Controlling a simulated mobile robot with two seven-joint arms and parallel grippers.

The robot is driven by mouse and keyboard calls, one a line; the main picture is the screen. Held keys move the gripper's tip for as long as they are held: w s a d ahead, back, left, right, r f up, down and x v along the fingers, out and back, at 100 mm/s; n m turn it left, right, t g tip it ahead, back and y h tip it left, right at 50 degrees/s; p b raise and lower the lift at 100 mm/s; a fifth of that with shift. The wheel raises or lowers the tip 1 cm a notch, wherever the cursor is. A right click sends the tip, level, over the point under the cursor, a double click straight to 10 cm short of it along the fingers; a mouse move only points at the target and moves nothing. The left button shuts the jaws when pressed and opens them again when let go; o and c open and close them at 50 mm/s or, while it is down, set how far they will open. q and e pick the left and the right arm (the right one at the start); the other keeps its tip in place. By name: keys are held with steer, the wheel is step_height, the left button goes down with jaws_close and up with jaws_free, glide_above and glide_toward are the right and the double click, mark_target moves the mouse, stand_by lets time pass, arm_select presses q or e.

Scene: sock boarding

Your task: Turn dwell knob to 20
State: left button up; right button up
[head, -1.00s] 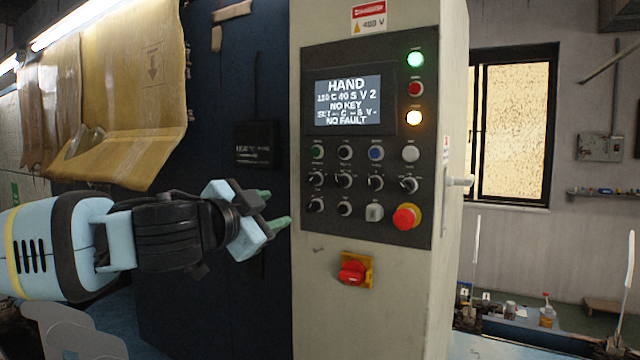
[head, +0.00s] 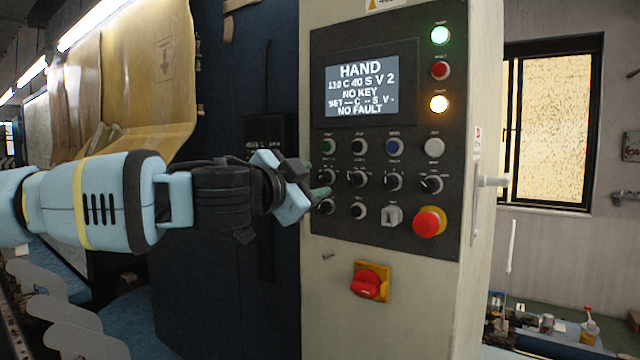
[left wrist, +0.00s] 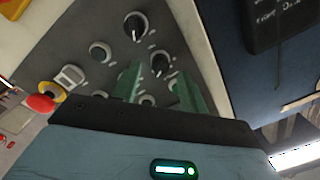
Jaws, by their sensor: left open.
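The control panel (head: 385,225) carries rows of knobs and buttons. Its labels are too small to read, so I cannot tell which knob is dwell. The middle row has several black knobs with pale pointers, among them the second from the left (head: 356,178) and the third (head: 393,181). The screen (head: 360,88) reads HAND, 110 C 40 S V 2, NO KEY, NO FAULT. My left gripper (head: 316,182) is open at the panel's left edge, partly covering the leftmost knobs. In the left wrist view, its green fingers (left wrist: 160,90) stand apart before a black knob (left wrist: 160,63). Contact cannot be told.
A red mushroom button (head: 429,221) is at the panel's lower right, beside a grey square switch (head: 391,216). A red rotary switch (head: 366,283) sits on a yellow plate below. A handle (head: 493,181) sticks out from the cabinet's right side. Room in front of the panel looks clear.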

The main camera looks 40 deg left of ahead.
arm_select(q)
steer(key=shift+w+a, duration=0.15)
steer(key=shift+w, duration=0.85)
jaws_close()
